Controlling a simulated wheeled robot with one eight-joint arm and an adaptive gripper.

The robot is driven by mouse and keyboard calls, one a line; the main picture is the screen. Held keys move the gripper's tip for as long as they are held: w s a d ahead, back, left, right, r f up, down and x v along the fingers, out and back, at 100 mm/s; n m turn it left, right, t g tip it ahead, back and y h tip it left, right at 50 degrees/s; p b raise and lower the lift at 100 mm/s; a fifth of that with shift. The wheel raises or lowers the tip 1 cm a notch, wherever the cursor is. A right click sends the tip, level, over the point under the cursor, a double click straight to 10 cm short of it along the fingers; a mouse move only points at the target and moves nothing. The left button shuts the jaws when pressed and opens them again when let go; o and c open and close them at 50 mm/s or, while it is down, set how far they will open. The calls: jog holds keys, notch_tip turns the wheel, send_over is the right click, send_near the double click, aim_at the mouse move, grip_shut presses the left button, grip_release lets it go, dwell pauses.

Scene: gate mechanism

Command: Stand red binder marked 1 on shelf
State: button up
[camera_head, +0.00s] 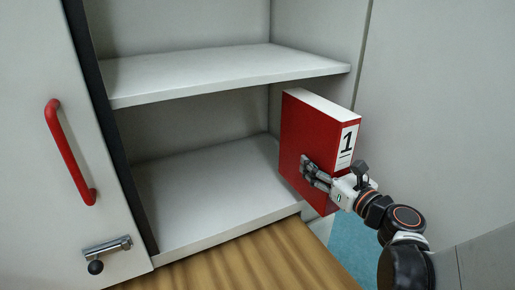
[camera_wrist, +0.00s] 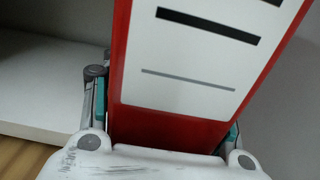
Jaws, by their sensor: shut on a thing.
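The red binder (camera_head: 303,141) has a white spine label marked 1 and stands upright, slightly tilted, at the right side of the cabinet opening. My gripper (camera_head: 313,172) is shut on the binder near the lower part of its spine. In the wrist view the binder's red spine and white label (camera_wrist: 190,65) fill the middle, with a finger on each side. The lower shelf (camera_head: 205,200) is empty and lies left of the binder. The binder hides the shelf's right end, and I cannot tell whether its far edge is over the shelf.
An upper shelf board (camera_head: 225,75) spans the cabinet above. A sliding or hinged door with a red handle (camera_head: 69,152) and a metal latch (camera_head: 106,249) is at the left. A wooden surface (camera_head: 245,268) lies in front. A grey panel (camera_head: 440,110) rises at the right.

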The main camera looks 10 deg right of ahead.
jog(key=shift+f+b+x, duration=0.6)
jog(key=shift+b+x, duration=0.05)
jog(key=shift+x, duration=2.15)
jog(key=shift+f+b+x, duration=0.65)
jog(key=shift+x, duration=2.1)
jog(key=shift+f+b+x, duration=0.6)
jog(key=shift+b+x, duration=0.05)
jog(key=shift+x, duration=2.15)
jog(key=shift+f, duration=0.15)
jog(key=o, duration=1.7)
jog(key=p+v, duration=0.1)
jog(key=v, duration=1.1)
jog(key=shift+p, duration=0.4)
